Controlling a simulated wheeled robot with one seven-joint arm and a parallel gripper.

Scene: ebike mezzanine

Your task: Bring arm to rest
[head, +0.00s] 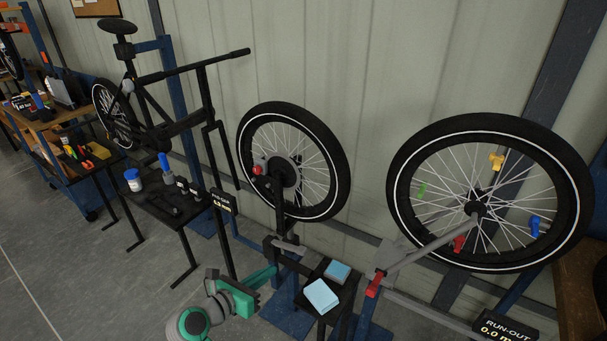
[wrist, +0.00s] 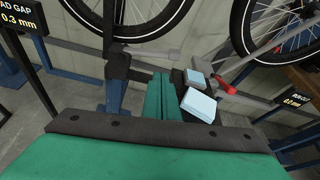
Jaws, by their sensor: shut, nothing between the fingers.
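My gripper (head: 268,277) shows low in the middle of the head view, at the end of my green and grey arm. In the wrist view its two green fingers (wrist: 163,98) lie together, shut, with nothing between them. The fingers point toward the foot of the wheel stand and are left of a small black stand. I cannot tell the exact gap between the fingers and the stand's post.
Two light blue blocks (head: 321,296) (head: 337,271) lie on the small black stand. Bicycle wheels (head: 334,150) (head: 402,190) stand behind, the right one with a red clamp (head: 372,286) nearby. A dark tool table (head: 150,203) is at left. Grey floor (head: 60,290) is clear at lower left.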

